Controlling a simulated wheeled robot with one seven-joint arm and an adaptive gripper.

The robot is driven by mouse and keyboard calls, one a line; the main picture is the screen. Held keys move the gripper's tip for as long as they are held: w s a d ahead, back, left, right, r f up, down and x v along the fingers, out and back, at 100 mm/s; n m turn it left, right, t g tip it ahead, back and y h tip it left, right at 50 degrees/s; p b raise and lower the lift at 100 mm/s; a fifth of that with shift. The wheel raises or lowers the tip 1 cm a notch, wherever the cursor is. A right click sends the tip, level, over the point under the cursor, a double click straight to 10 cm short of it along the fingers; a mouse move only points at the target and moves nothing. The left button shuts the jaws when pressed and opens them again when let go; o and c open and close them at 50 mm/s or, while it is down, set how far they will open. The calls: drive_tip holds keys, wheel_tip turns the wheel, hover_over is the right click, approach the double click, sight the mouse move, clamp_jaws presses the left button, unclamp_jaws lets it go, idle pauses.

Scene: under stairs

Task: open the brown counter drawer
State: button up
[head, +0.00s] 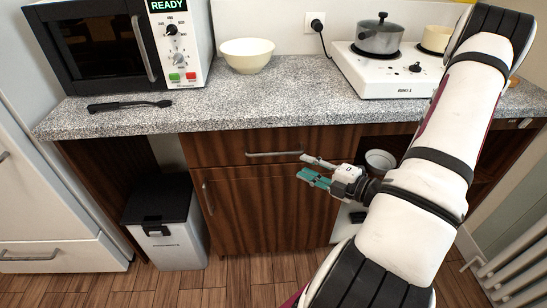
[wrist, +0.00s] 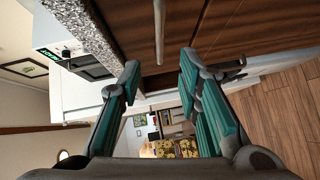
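The brown counter drawer (head: 225,149) sits under the speckled countertop, above a brown cabinet door. It looks shut, flush with the cabinet front. Its pale horizontal bar handle (head: 273,154) is in view, and the handle also shows at the top middle of the wrist view (wrist: 159,22). My gripper (head: 302,167) is just right of and slightly below the handle's right end in the head view. In the wrist view, its teal-padded fingers (wrist: 160,64) are spread apart with nothing between the tips. The handle's end lies ahead of the gap between them, apart from both fingers.
The cabinet door (head: 255,215) below has a vertical handle (head: 208,199). A bin (head: 165,235) stands at left. Open shelving with a white bowl (head: 380,161) is behind my arm. The countertop (head: 250,103) holds a microwave, a bowl and a hob with pots.

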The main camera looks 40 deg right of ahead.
sight(275, 153)
drive_tip(key=b+x, duration=0.1)
drive_tip(key=x, duration=1.1)
drive_tip(key=shift+w+a+r, duration=0.1)
drive_tip(key=shift+w, duration=0.05)
clamp_jaws()
